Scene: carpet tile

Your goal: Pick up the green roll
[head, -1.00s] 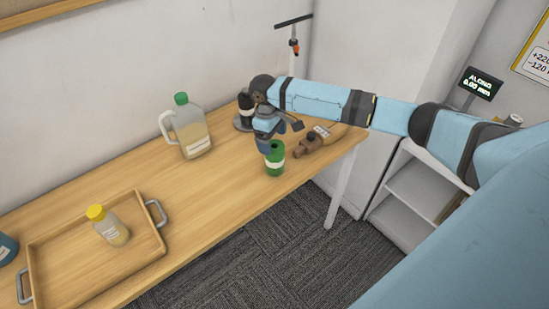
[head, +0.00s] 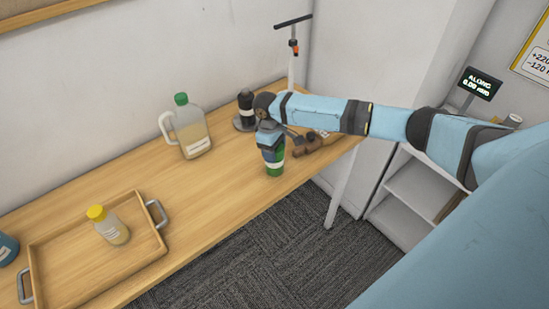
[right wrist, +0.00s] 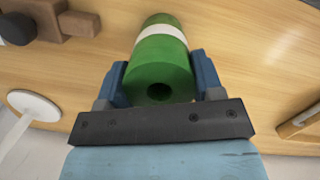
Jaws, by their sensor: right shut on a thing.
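The green roll (head: 275,168) has a white band and stands upright on the wooden table near its right end. My right gripper (head: 272,152) comes down over it from above and covers its upper part in the head view. In the right wrist view, the green roll (right wrist: 163,62) lies between the two blue fingers of the right gripper (right wrist: 163,80), which are shut on it. Its hollow end faces the camera. My left gripper is in neither view.
A brown wooden tool (head: 308,145) lies close to the roll's right. A tray (head: 139,263) with a yellow-capped bottle (head: 112,227) is at the left. The table between is clear.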

